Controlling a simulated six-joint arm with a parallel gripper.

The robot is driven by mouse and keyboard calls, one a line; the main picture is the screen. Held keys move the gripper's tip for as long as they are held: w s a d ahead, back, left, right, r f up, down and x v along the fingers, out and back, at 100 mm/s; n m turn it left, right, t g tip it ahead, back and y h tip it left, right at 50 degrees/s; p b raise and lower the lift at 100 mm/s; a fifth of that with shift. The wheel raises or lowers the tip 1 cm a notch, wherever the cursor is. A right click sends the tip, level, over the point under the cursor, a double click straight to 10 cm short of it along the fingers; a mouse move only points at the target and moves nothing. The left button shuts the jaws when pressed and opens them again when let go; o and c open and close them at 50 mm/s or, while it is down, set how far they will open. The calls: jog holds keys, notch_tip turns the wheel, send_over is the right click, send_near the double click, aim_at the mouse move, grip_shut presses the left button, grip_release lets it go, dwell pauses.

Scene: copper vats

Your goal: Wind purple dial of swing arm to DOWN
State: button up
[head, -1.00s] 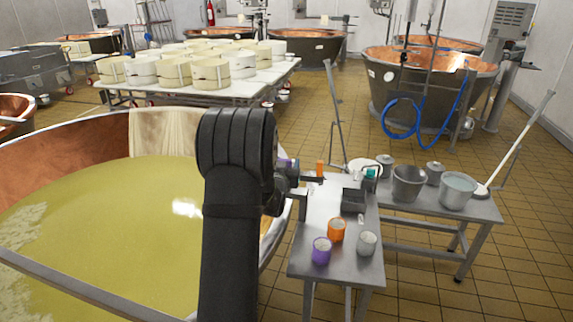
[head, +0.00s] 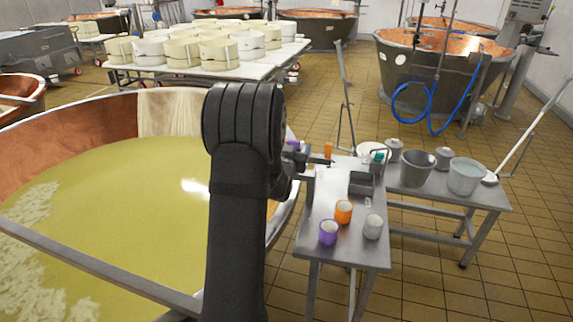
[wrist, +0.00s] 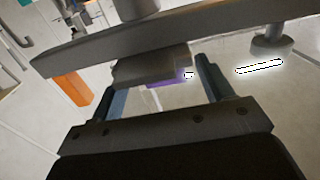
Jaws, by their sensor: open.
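The purple dial (head: 293,145) shows as a small purple patch beside my wrist in the head view, mostly hidden by my arm. In the wrist view a purple piece (wrist: 168,82) shows between my two fingers, partly covered by a grey block and a long grey bar (wrist: 150,45). My gripper (wrist: 163,90) is open, with one finger on each side of the purple piece. I cannot tell whether the fingers touch it. In the head view my gripper (head: 318,161) is above the far left end of the steel table. The dial's markings are not readable.
The steel table (head: 335,255) holds a purple cup (head: 328,232), an orange cup (head: 343,211), a grey cup (head: 373,227) and a dark box (head: 361,184). An orange post (head: 328,151) stands near my gripper. The large vat (head: 110,205) of yellow liquid is at left.

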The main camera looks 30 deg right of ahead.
jog(key=v, duration=1.5)
jog(key=shift+s+a, duration=0.3)
jog(key=x, duration=1.7)
jog(key=shift+w+d, duration=0.2)
jog(key=shift+d, duration=0.05)
jog(key=v, duration=1.8)
jog(key=x, duration=1.7)
jog(key=shift+w+d, duration=0.2)
jog(key=shift+w, duration=0.05)
jog(key=shift+w+d, duration=0.1)
jog(key=shift+d, duration=0.1)
jog(key=shift+r+n+t+y, duration=0.1)
jog(key=shift+n+t+y, duration=0.2)
jog(key=shift+y, duration=0.1)
jog(key=shift+n+t+y, duration=0.4)
jog(key=shift+n+y, duration=0.1)
jog(key=shift+y, duration=0.1)
